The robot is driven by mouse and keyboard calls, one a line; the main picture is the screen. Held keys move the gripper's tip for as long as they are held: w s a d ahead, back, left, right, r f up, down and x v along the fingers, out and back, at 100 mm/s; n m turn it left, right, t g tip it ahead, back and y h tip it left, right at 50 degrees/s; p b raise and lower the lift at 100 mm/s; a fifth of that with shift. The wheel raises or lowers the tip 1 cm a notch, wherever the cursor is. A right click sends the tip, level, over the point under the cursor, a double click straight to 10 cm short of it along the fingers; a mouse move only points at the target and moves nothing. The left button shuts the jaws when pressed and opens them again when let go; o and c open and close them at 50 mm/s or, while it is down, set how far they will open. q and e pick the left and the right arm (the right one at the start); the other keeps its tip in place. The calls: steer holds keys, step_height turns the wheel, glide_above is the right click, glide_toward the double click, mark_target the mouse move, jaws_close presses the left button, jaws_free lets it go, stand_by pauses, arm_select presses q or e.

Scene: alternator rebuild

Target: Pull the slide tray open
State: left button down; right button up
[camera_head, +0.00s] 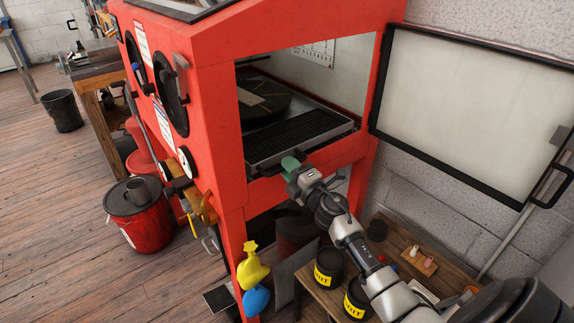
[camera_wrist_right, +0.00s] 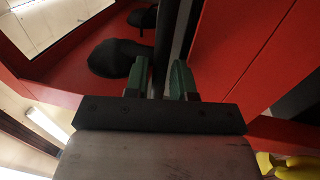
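The slide tray (camera_head: 262,155) is a dark metal tray with a black grate, inside the red cabinet, at the lower edge of its side opening. My right gripper (camera_head: 290,163) is at the tray's front edge. In the right wrist view, its two green fingers (camera_wrist_right: 161,80) stand apart, with the tray's dark rim (camera_wrist_right: 167,40) running between them. A narrow gap shows beside the left finger, so the fingers look open around the rim. Contact with the right finger is unclear. My left gripper is not in view.
The red cabinet's (camera_head: 215,95) side door (camera_head: 465,100) is swung open to the right. A round dark turntable (camera_head: 265,103) is inside. A low wooden table (camera_head: 395,255) with black tubs (camera_head: 329,268) stands below my right arm.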

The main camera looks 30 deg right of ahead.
steer(key=shift+w, duration=0.5)
steer(key=shift+r, duration=0.1)
steer(key=shift+c, duration=0.2)
jaws_close()
steer(key=shift+s, duration=0.1)
